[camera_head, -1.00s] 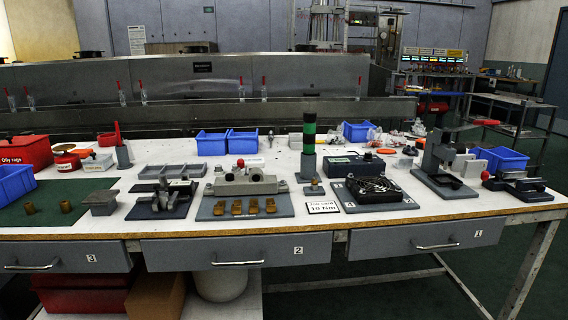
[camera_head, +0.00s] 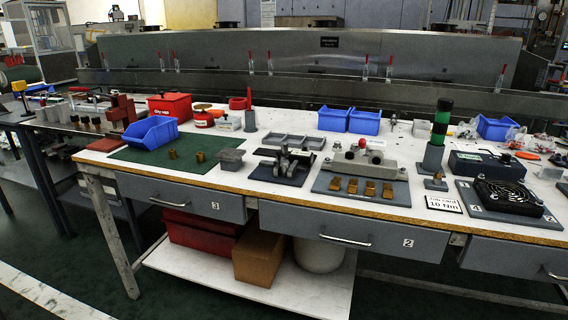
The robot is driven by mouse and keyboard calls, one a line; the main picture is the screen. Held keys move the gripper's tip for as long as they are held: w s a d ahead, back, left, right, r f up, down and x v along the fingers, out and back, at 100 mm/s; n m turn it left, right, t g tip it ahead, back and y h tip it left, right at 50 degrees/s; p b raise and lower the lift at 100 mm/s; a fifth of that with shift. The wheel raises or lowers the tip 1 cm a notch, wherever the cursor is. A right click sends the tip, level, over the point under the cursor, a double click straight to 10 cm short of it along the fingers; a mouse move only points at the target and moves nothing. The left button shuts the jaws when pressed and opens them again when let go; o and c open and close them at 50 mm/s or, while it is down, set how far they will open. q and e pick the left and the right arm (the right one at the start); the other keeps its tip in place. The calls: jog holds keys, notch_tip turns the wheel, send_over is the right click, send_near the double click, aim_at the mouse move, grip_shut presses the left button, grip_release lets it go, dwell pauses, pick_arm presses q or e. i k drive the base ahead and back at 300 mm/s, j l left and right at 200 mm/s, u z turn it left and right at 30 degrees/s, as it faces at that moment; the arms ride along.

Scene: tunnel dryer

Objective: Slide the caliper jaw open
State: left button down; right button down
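I cannot make out for certain which thing is the caliper. A grey metal fixture with short upright parts (camera_head: 286,163) sits on a dark plate in the middle of the bench. To its right, a grey block fixture with a red knob (camera_head: 363,161) stands on a plate with several brass pieces (camera_head: 362,187) in front. On the side table at the left, a red-brown block (camera_head: 122,110) stands by a long thin bar, too small to read clearly. Neither of my grippers is in view.
The white workbench (camera_head: 220,182) has drawers in front and a shelf below. A blue bin (camera_head: 150,133) stands on a green mat at the left. Dark floor lies in front.

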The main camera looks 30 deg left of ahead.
aim_at(279, 151)
jog(key=i+j+u, duration=0.45)
jog(key=i+j, duration=0.5)
jog(key=j, duration=0.15)
